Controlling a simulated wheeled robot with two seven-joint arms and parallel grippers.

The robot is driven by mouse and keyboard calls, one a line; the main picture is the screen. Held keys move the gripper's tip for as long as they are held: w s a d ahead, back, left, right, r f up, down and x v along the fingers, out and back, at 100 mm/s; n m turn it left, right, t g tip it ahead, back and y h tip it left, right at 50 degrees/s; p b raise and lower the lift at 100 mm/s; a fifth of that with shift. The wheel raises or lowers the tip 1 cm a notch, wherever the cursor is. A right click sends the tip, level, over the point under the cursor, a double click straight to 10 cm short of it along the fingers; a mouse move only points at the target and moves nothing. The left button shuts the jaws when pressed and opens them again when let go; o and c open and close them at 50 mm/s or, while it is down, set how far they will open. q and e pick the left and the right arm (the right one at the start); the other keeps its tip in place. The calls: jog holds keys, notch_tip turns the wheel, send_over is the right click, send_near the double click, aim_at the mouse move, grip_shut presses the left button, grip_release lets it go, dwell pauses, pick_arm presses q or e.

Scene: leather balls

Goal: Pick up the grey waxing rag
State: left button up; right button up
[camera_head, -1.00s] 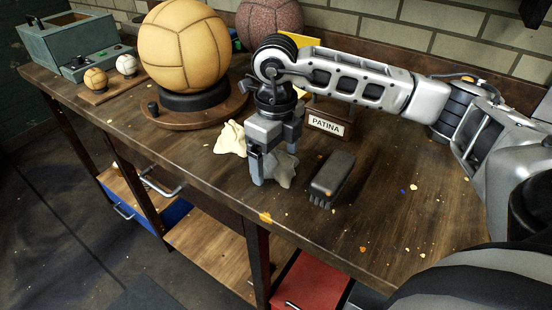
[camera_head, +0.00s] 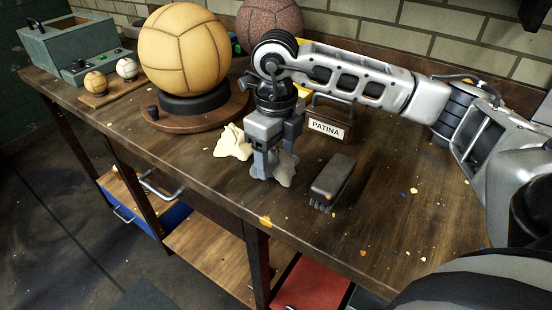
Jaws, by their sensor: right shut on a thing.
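The grey waxing rag (camera_head: 287,171) is a crumpled cloth on the wooden bench, left of a dark brush. My right gripper (camera_head: 266,172) points down at it, with its fingers closed on the rag. Part of the rag is hidden behind the fingers. The rag's lower edge appears to be at the bench top; I cannot tell whether it is clear of it. My left gripper is not in view.
A cream cloth (camera_head: 233,143) lies just left of the gripper. The dark brush (camera_head: 331,181) lies to the right, with the PATINA box (camera_head: 329,124) behind it. A large tan ball (camera_head: 186,55) sits on a round wooden stand (camera_head: 190,122). The bench's right part (camera_head: 420,205) is mostly clear.

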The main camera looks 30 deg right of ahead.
jog(key=s+a+r, duration=0.8)
jog(key=a+r, duration=0.3)
jog(key=shift+s+r, duration=0.3)
jog(key=shift+r, duration=0.05)
